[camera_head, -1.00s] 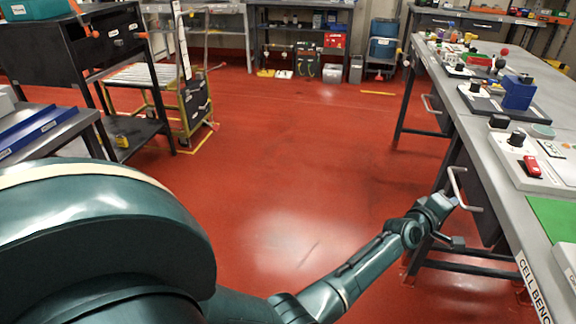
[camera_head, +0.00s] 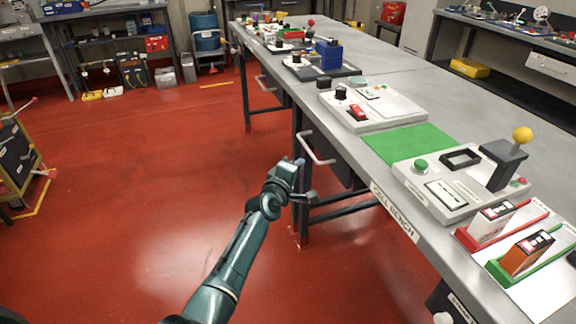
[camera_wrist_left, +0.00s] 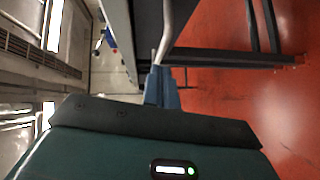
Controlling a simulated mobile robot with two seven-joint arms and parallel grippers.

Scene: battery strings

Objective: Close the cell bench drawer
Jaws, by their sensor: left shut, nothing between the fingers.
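The cell bench (camera_head: 397,214) has a grey top and a name label on its front edge. A pale bar handle (camera_head: 316,151) stands out below that edge, on the drawer side. The drawer front (camera_head: 338,170) is dark and mostly in shadow under the top; I cannot tell how far it is pulled out. My left gripper (camera_head: 299,164) is shut and empty, with its tips close beside the handle. In the left wrist view the blue fingertips (camera_wrist_left: 162,88) are together, right at the lower end of the handle (camera_wrist_left: 174,28); contact is unclear. My right gripper is out of view.
Control panels (camera_head: 370,107), a green mat (camera_head: 408,144) and battery holders (camera_head: 528,262) stand on the bench top. A second handle (camera_head: 266,84) is farther along the bench. Bench legs (camera_head: 300,190) stand near my gripper.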

